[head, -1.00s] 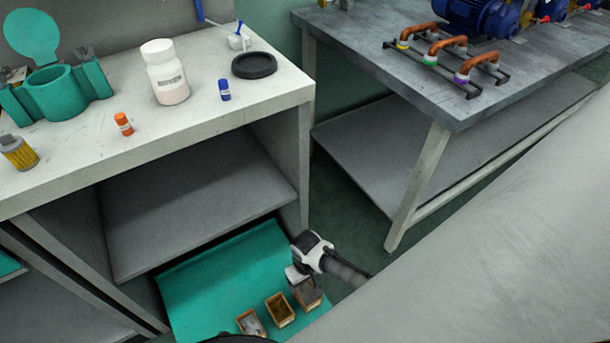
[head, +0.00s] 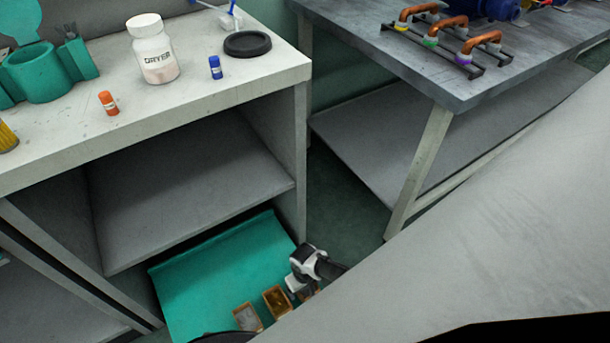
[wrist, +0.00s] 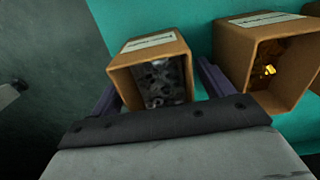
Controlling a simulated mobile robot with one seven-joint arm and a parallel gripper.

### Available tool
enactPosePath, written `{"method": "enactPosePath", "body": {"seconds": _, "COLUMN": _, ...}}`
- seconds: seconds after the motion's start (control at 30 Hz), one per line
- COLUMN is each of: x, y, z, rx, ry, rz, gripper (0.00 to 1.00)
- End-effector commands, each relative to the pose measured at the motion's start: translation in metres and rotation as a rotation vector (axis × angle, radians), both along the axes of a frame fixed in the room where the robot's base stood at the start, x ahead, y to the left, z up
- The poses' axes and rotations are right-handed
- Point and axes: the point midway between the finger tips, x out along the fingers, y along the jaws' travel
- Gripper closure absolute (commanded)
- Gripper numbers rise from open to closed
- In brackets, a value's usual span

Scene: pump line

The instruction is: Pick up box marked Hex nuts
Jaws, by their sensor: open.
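A small brown box (wrist: 150,52) with a pale label and grey pieces inside sits between my gripper's fingers in the wrist view. The label's writing is too small to read, so I cannot tell if it says Hex nuts. My gripper (wrist: 156,92) is open, one finger on each side of this box; whether they touch it is unclear. In the head view my gripper (head: 301,284) is low at the right end of the box row and mostly hides that box. A second box (wrist: 232,45) with gold-coloured pieces stands just right of the right finger in the wrist view.
The boxes stand on a teal mat (head: 215,270) below a grey shelf (head: 190,190). A third box (head: 247,316) is at the row's left end. A metal table (head: 480,70) stands at right.

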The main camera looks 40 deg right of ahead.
Motion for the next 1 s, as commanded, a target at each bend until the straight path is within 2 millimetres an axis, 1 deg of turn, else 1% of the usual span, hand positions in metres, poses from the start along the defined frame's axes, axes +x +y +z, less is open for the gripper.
{"method": "enactPosePath", "body": {"seconds": 0.1, "x": 0.0, "y": 0.0, "z": 0.001, "rx": 0.0, "ry": 0.0, "rz": 0.0, "gripper": 0.2}}
{"method": "enactPosePath", "body": {"seconds": 0.13, "x": 0.0, "y": 0.0, "z": 0.001, "rx": 0.0, "ry": 0.0, "rz": 0.0, "gripper": 0.23}}
{"method": "enactPosePath", "body": {"seconds": 0.5, "x": 0.0, "y": 0.0, "z": 0.001, "rx": 0.0, "ry": 0.0, "rz": 0.0, "gripper": 0.71}}
{"method": "enactPosePath", "body": {"seconds": 0.53, "x": 0.0, "y": 0.0, "z": 0.001, "rx": 0.0, "ry": 0.0, "rz": 0.0, "gripper": 0.74}}
{"method": "enactPosePath", "body": {"seconds": 0.83, "x": 0.0, "y": 0.0, "z": 0.004, "rx": 0.0, "ry": -0.001, "rz": 0.0, "gripper": 0.74}}
{"method": "enactPosePath", "body": {"seconds": 1.0, "x": 0.0, "y": 0.0, "z": 0.018, "rx": 0.001, "ry": -0.001, "rz": 0.0, "gripper": 0.74}}
